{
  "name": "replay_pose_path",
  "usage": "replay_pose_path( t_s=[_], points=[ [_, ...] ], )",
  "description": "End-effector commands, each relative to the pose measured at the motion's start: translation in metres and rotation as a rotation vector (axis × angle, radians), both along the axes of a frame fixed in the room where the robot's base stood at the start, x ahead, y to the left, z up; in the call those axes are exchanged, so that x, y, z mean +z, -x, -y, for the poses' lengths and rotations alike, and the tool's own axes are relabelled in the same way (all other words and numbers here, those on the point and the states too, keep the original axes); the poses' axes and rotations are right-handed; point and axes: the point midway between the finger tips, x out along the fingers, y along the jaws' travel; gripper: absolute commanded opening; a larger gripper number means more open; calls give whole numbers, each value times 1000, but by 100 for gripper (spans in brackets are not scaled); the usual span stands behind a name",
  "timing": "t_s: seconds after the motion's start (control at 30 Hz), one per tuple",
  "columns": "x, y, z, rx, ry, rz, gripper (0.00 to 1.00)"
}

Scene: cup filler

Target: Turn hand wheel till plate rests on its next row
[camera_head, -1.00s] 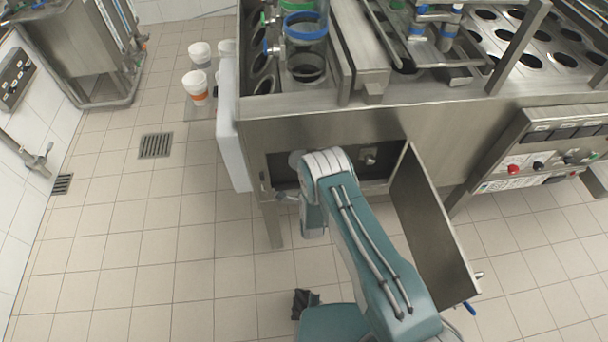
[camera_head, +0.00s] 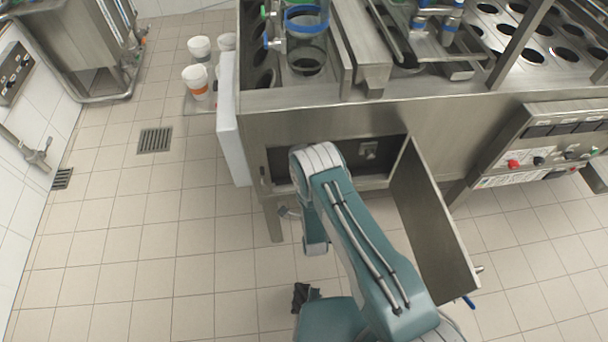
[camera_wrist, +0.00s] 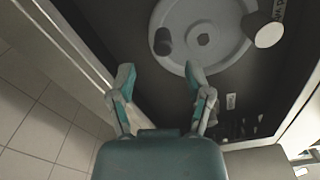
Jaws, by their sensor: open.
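The hand wheel (camera_wrist: 222,18) is a pale grey disc with a hexagonal hub, at the top of the wrist view inside a dark recess. A dark knob (camera_wrist: 162,42) stands on its lower left part. My gripper (camera_wrist: 160,80) is open and empty. Its teal-tipped fingers are spread below the wheel in the picture, with the right fingertip overlapping the wheel's lower rim; I cannot tell whether they touch. In the head view my arm covers the wheel and the gripper. I cannot make out the plate or its rows.
The recess (camera_head: 377,150) in the machine's front has an open metal door (camera_head: 430,220) to the right of my arm. A pale round piece (camera_wrist: 269,35) sits right of the wheel. White cups (camera_head: 197,80) stand beside the machine. The tiled floor (camera_head: 150,240) at left is clear.

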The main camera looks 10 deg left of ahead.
Motion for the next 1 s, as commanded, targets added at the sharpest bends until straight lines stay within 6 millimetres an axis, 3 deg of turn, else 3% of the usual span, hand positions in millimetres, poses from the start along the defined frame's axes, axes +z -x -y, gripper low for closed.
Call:
replay_pose_path(
  t_s=[0.1,0.23,0.6,0.73,0.77,1.0],
  points=[
    [-1,24,6,2,4,-3,65],
    [-2,39,10,1,2,-3,65],
    [-1,47,13,1,1,-2,65],
    [-3,43,18,8,3,-1,7],
    [-4,40,21,13,5,-1,0],
    [-19,16,71,127,28,31,0]
  ],
)
